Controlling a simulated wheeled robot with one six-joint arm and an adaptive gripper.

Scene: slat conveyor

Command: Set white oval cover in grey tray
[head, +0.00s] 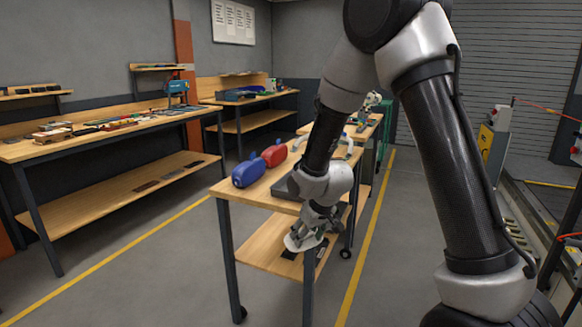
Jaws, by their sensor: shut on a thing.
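The white oval cover (296,243) is in my gripper (308,232), which is shut on it in the head view. The cover looks tilted, and the fingers hide part of it. My gripper points down at the near right side of the workbench and shows in front of its lower shelf; I cannot tell how high the cover is above that shelf. The grey tray (283,189) lies on the bench top, just left of and above my gripper in the picture. My arm hides part of the tray, and I cannot see what is inside it.
A blue object (249,171) and a red one (275,154) stand on the bench top (231,188) left of the tray. Small dark items (290,254) lie on the lower shelf (259,249). A longer bench (110,138) stands at left, with open floor between.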

